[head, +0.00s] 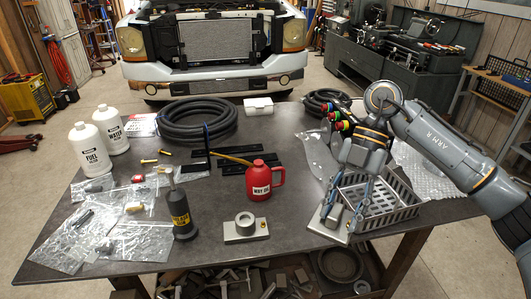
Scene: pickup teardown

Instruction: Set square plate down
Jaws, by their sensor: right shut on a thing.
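My right gripper (345,205) reaches down at the right front of the table, its fingers closed on a flat grey plate (327,224). I take this to be the square plate. It lies low at the front edge of the table, just left of the metal basket (392,212). The fingers cover part of it, and I cannot tell whether it touches the tabletop. My left gripper is not in view.
The dark table (290,215) holds a grey block with a ring (245,228), a red oil can (262,182), a dark bottle (183,215), white bottles (88,150) and bagged parts. Coiled black hose (198,122) lies at the back. Bare tabletop shows between the block and the plate.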

